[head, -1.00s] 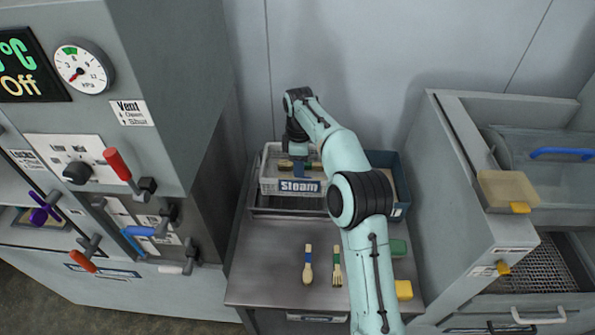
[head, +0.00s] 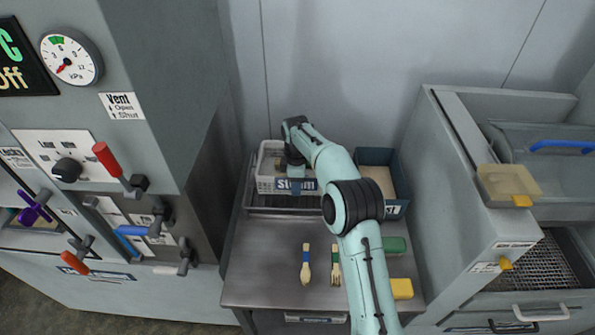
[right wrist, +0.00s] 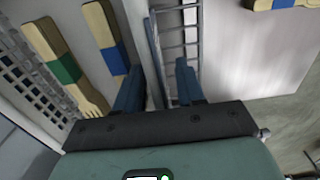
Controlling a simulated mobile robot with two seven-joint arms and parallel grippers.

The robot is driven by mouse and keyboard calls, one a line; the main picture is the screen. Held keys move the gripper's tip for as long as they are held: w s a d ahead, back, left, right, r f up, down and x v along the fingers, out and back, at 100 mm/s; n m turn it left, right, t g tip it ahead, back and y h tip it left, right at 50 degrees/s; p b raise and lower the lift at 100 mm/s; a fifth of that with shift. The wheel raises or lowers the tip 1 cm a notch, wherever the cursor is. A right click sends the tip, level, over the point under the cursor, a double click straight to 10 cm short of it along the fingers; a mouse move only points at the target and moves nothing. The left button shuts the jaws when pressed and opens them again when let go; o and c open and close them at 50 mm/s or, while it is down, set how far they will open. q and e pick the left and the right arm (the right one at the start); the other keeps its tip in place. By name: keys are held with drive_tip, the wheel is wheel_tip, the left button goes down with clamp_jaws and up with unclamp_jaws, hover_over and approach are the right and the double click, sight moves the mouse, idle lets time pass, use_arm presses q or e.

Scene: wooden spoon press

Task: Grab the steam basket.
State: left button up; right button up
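The steam basket (head: 265,184) is a pale grey perforated box with a blue "Steam" label on its front. It stands at the back left of the metal table. Wooden utensils with green and blue bands lie in it, and they show in the right wrist view (right wrist: 62,68). My right gripper (head: 296,184) is at the basket's front wall, pointing down. In the right wrist view, its blue fingers (right wrist: 160,88) are apart, one on each side of that wall, with gaps visible. My left gripper is not in view.
The basket is over a dark rack (head: 285,211). A blue bin (head: 394,209) is close on its right. A wooden spoon (head: 305,268), a wooden fork (head: 336,268), a green block (head: 395,246) and a yellow block (head: 402,289) lie in front. Cabinets flank the table.

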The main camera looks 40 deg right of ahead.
clamp_jaws()
